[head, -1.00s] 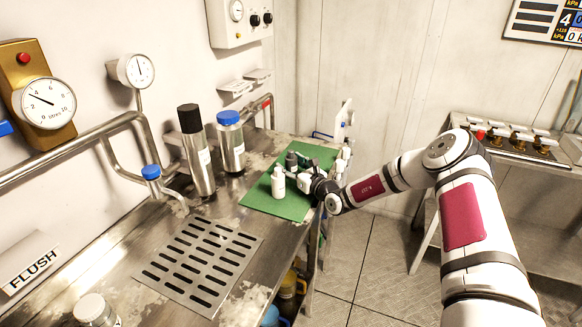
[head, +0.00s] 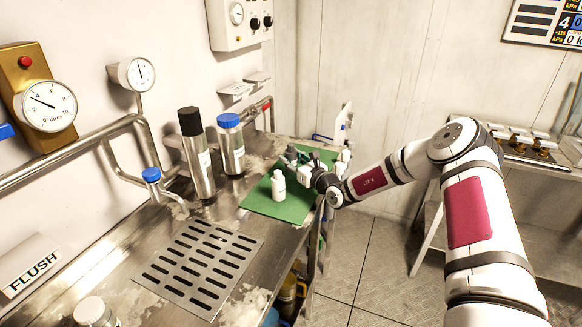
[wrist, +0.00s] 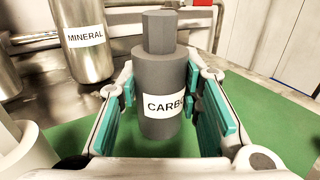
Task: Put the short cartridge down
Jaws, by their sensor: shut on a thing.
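The short grey cartridge (wrist: 160,75), with a white label starting "CARB", stands upright between the fingers of my gripper (wrist: 165,100) in the wrist view. The gripper is shut on it. Its base is over the green mat (wrist: 45,135); I cannot tell whether it touches. In the head view my gripper (head: 300,165) is at the far part of the green mat (head: 262,206), and the cartridge's dark top (head: 291,153) shows just behind a white bottle. The rest of the cartridge is mostly hidden there.
The white bottle (head: 278,186) stands on the mat, close in front of my gripper. A tall black-capped cylinder (head: 199,160) and a blue-capped one (head: 231,148) stand left of the mat. A slotted drain plate (head: 200,262) is nearer. The mat's front part is bare.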

